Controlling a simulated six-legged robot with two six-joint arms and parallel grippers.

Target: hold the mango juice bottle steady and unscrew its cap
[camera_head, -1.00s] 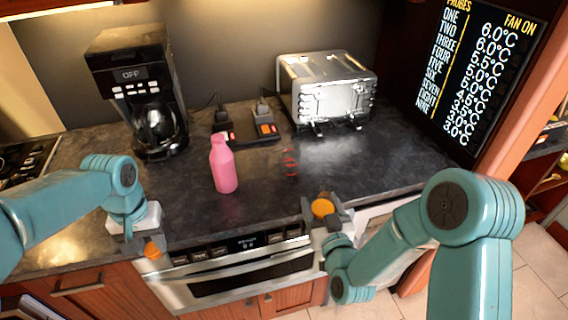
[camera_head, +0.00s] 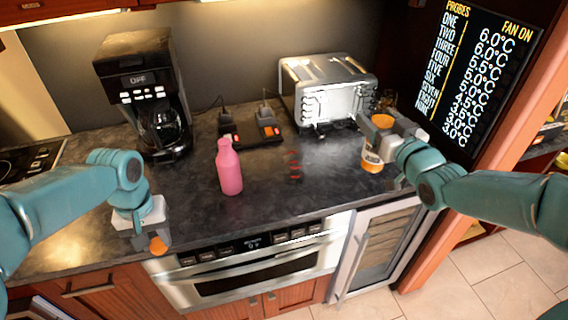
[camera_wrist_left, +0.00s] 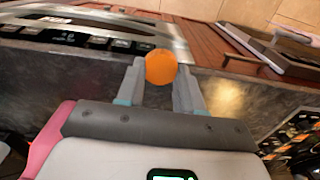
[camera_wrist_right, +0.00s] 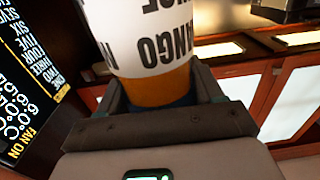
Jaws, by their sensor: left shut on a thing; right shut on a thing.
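The mango juice bottle (camera_head: 371,158) has a white label with dark letters and orange ends. My right gripper (camera_head: 382,138) is shut around it at the right of the counter, in front of the toaster's right side. The bottle fills the jaws in the right wrist view (camera_wrist_right: 152,45), where "MANGO" reads upside down. I cannot tell whether its base touches the counter. My left gripper (camera_head: 152,240) is shut on a round orange cap at the counter's front left edge, well apart from the bottle. The cap (camera_wrist_left: 160,67) sits between the fingertips in the left wrist view.
A pink bottle (camera_head: 229,170) stands mid-counter. A black coffee maker (camera_head: 143,90) stands at back left and a silver toaster (camera_head: 328,92) at the back. A red coiled thing (camera_head: 296,166) lies near the middle. The front middle counter is clear.

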